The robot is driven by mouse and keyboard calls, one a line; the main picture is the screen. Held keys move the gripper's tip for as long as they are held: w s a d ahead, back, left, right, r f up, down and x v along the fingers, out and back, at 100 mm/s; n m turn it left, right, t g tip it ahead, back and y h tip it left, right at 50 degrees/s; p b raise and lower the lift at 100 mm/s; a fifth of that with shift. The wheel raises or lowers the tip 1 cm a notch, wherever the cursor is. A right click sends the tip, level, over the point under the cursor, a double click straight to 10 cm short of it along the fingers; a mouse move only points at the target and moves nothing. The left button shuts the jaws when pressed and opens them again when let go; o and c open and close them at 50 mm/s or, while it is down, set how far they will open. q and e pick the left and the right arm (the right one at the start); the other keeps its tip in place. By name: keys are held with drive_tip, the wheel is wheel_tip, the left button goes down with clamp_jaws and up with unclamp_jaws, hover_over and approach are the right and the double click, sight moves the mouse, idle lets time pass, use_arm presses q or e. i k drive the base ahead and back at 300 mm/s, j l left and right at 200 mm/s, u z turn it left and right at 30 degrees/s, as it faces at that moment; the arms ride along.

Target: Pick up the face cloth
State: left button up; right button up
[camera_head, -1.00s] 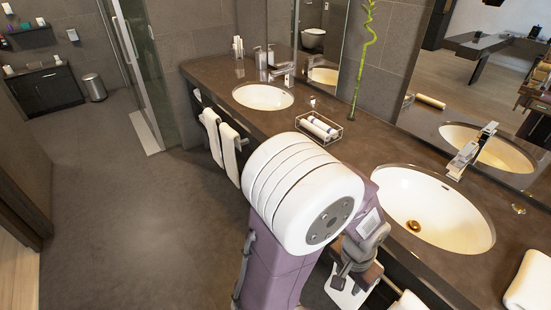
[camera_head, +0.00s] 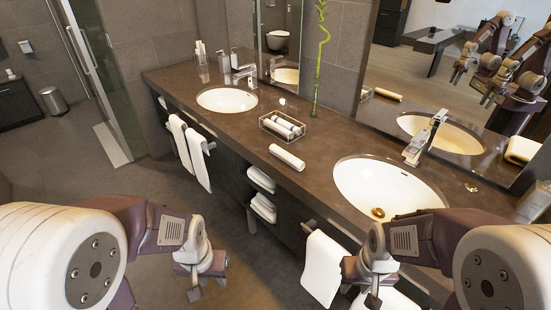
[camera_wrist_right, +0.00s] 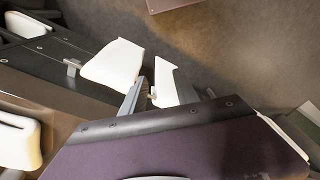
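A rolled white cloth (camera_head: 287,156), which looks like the face cloth, lies on the dark counter in front of the wire basket in the head view. My left gripper (camera_head: 207,287) is low in front of the vanity, left of and below the cloth, with its fingers apart and nothing between them. My right gripper (camera_head: 358,292) is in front of the counter's edge, near a hanging towel and well away from the rolled cloth. Its fingers look apart and empty. The rolled cloth is not clear in the right wrist view.
The wire basket (camera_head: 282,127) holds more rolled cloths. Two sinks (camera_head: 227,99) and (camera_head: 385,188) are set in the counter (camera_head: 240,127). White towels (camera_head: 322,268) hang along the vanity front, and folded towels (camera_head: 262,207) fill a shelf. A tall green stalk (camera_head: 318,60) stands behind.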

sight(297, 164)
drive_tip(key=i+u, duration=0.3)
drive_tip(key=i, duration=0.95)
